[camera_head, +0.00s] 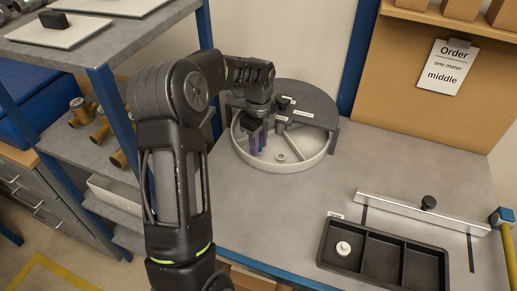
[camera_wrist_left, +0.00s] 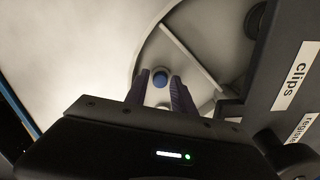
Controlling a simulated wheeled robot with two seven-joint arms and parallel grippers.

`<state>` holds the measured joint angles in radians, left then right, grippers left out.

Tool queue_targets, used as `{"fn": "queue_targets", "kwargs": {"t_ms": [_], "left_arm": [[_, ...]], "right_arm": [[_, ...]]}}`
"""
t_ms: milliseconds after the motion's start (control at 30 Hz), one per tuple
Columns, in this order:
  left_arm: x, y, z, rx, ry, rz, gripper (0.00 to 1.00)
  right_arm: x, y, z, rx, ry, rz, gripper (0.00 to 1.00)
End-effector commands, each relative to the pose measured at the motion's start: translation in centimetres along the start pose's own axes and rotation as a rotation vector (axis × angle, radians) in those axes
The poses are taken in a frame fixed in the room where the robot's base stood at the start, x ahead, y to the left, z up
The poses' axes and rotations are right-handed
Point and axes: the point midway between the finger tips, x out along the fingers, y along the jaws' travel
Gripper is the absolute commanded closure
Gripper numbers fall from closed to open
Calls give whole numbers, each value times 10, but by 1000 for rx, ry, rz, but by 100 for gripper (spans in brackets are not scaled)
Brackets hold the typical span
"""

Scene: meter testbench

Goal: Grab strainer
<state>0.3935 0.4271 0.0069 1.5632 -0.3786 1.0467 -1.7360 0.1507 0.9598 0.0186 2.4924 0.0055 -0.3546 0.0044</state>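My left gripper (camera_head: 258,142) reaches down into the round light-grey dish (camera_head: 307,160) on the bench. In the left wrist view its two purple fingers (camera_wrist_left: 160,88) are apart. A small round blue piece (camera_wrist_left: 160,78), which may be the strainer, shows between the fingers, low in one dish section. I cannot tell whether the fingers touch it. In the head view the fingers hide it. My right gripper is not in view.
A dark labelled cover (camera_head: 305,97) hides the back of the dish; one label reads "clips". A black tray (camera_head: 385,236) with three compartments holds a white round part (camera_head: 343,248) at left. A metal rail (camera_head: 400,207) lies behind it. The middle bench is clear.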

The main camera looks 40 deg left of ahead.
Motion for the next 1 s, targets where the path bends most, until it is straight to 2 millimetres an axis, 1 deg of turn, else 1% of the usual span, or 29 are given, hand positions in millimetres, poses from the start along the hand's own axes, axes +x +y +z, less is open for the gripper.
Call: {"fn": "queue_targets", "kwargs": {"t_ms": [167,200,500,567,1000], "left_arm": [[0,0,0,0,0,0,70],[0,0,0,0,0,0,71],[0,0,0,0,0,0,96],[0,0,0,0,0,0,100],[-1,0,0,0,0,0,100]], "right_arm": [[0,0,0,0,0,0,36],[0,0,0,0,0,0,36],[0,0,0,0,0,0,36],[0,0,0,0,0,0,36],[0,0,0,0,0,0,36]]}}
